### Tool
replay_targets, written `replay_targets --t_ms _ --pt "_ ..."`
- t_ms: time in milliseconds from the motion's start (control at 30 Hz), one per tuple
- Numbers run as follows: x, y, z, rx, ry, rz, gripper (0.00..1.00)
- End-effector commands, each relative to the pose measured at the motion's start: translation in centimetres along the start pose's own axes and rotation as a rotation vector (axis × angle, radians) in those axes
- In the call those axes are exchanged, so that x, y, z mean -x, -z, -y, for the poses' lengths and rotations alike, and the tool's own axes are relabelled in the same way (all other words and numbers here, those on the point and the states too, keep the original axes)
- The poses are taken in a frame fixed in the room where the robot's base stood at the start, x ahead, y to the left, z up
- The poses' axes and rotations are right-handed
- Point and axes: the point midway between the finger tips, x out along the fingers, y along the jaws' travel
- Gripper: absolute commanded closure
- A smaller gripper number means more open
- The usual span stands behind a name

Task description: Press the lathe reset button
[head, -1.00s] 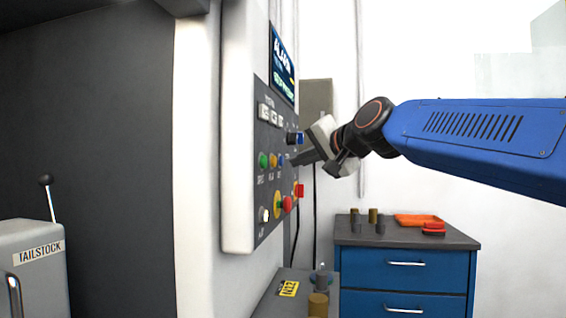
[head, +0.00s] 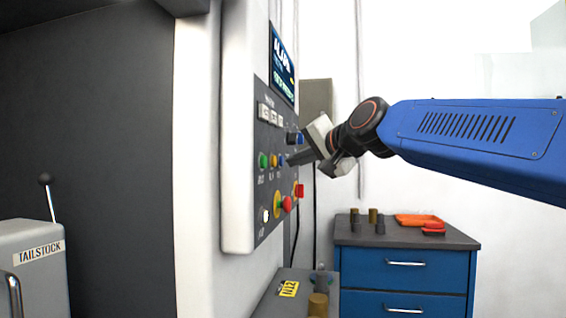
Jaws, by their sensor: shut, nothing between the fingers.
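The lathe control panel (head: 268,190) is a dark plate on a white housing, seen at a steep angle. A row on it holds a green button (head: 263,160), an orange-yellow button (head: 273,160) and a blue button (head: 281,159). The labels under them are too small to read, so I cannot tell by name which is reset. My gripper (head: 291,160) is shut and empty. Its fingertips are right at the blue button; I cannot tell whether they touch it. The fingers hide the panel just right of that button.
A red emergency stop (head: 288,203) and a white button (head: 265,215) sit below the row. A dark knob (head: 294,138) and a screen (head: 283,62) are above. A blue drawer cabinet (head: 400,268) stands at the lower right. A grey tailstock (head: 38,262) is at far left.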

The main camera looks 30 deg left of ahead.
Motion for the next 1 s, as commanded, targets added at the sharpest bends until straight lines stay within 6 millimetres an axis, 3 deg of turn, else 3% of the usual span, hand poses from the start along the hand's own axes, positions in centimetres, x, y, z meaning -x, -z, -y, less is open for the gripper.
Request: replay_targets --t_ms 1000 --pt "-0.63 -0.43 0.41 0.0 0.0 0.0 1.0"
